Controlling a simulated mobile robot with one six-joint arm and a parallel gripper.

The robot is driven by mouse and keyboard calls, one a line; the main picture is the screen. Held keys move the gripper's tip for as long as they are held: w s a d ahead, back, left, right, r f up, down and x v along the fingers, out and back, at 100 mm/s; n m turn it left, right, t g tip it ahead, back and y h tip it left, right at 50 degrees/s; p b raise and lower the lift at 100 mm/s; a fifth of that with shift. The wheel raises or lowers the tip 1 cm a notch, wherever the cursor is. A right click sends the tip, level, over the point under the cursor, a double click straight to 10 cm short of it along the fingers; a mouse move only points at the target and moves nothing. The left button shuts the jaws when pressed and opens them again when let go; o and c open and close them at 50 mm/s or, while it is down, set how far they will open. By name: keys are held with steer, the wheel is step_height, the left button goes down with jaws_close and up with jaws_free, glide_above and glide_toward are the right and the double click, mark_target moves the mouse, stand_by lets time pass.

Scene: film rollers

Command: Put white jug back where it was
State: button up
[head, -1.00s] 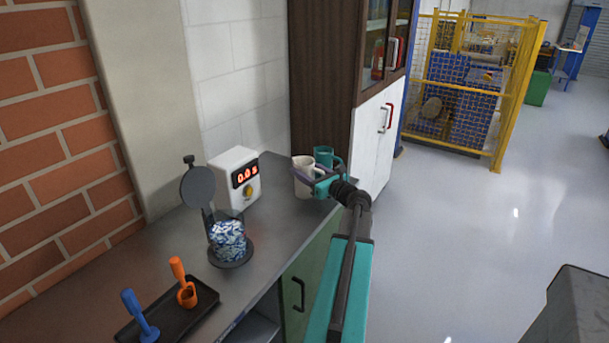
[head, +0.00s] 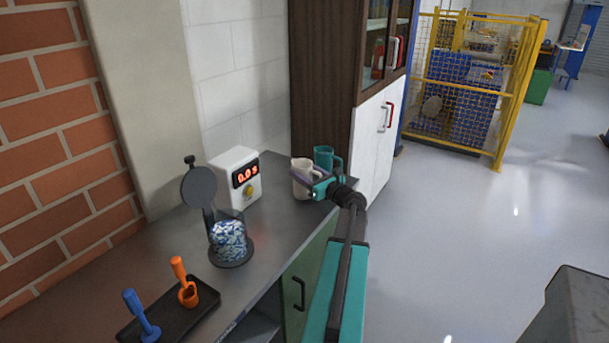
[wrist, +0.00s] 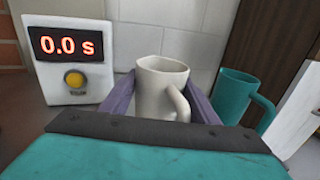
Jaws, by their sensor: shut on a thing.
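The white jug (head: 301,184) is at the far end of the grey counter, near the dark cabinet side. In the wrist view the white jug (wrist: 160,90) is upright between the two purple fingers, with its handle to the right. My gripper (head: 312,180) is shut on it; the wrist view shows the gripper (wrist: 163,100) around the jug's body. The jug's base is hidden in the wrist view, and I cannot tell whether it touches the counter.
A teal jug (head: 326,160) stands close behind and right of the white one. A timer box (head: 236,178) reading 0.0 s stands left. A glass of blue-white bits (head: 229,240) and a black tray (head: 178,312) with blue and orange tools are nearer. The mid-counter is clear.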

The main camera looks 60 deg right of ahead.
steer(key=shift+f, duration=0.6)
steer(key=shift+f, duration=0.15)
steer(key=o, duration=1.4)
steer(key=b+v, duration=0.1)
steer(key=v, duration=1.1)
steer(key=shift+b, duration=0.35)
